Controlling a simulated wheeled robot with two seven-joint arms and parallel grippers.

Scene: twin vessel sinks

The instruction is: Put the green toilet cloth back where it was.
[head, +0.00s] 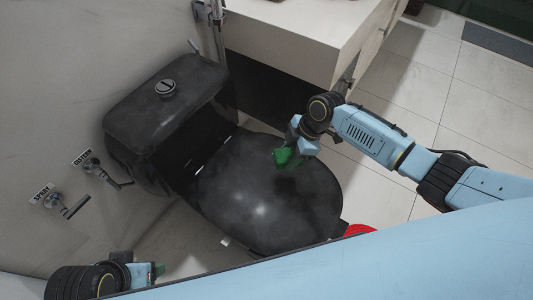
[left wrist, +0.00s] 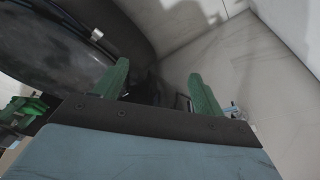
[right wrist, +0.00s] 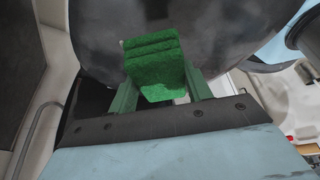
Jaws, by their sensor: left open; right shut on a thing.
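The green cloth (head: 283,156) shows in the head view over the right part of the closed black toilet lid (head: 240,205). My right gripper (head: 294,150) is shut on it. In the right wrist view the folded green cloth (right wrist: 155,68) sits between the two green fingers, with the dark lid behind it. I cannot tell whether the cloth touches the lid. My left gripper (left wrist: 158,82) is open and empty in the left wrist view, low beside the toilet near the wall. In the head view only part of it (head: 155,271) shows at the bottom left.
The black cistern (head: 165,100) stands against the wall. Wall valves labelled CISTERN (head: 93,165) and SPRAY (head: 55,203) stick out at the left. A pale counter (head: 300,40) juts out behind the toilet. A red object (head: 359,230) shows partly beside the bowl. Tiled floor (head: 420,110) is open at the right.

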